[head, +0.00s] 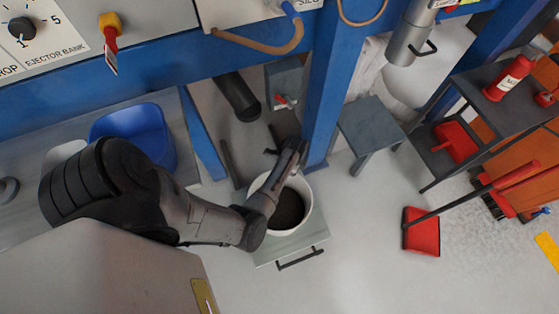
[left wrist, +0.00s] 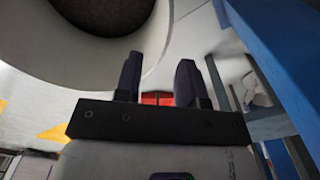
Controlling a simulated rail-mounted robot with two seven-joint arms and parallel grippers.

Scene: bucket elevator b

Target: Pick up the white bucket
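The white bucket (head: 305,212), with dark material inside, stands upright on a pale low platform with a dark handle (head: 265,255). My left arm crosses over the bucket's left side. My left gripper (head: 288,152) is at the bucket's far rim and partly hides it. In the left wrist view, the bucket (left wrist: 30,48) fills the upper left. The two dark fingers of the left gripper (left wrist: 158,82) are apart, one overlapping the bucket's rim and the other to its right. I cannot tell whether either finger touches the rim. My right gripper is not in view.
A blue post (head: 333,85) rises just behind the bucket. A grey stool (head: 370,127) stands to its right, and a blue bin (head: 140,125) is at the left. A red dustpan (head: 421,232) lies on the floor at right. Floor in front of the platform is clear.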

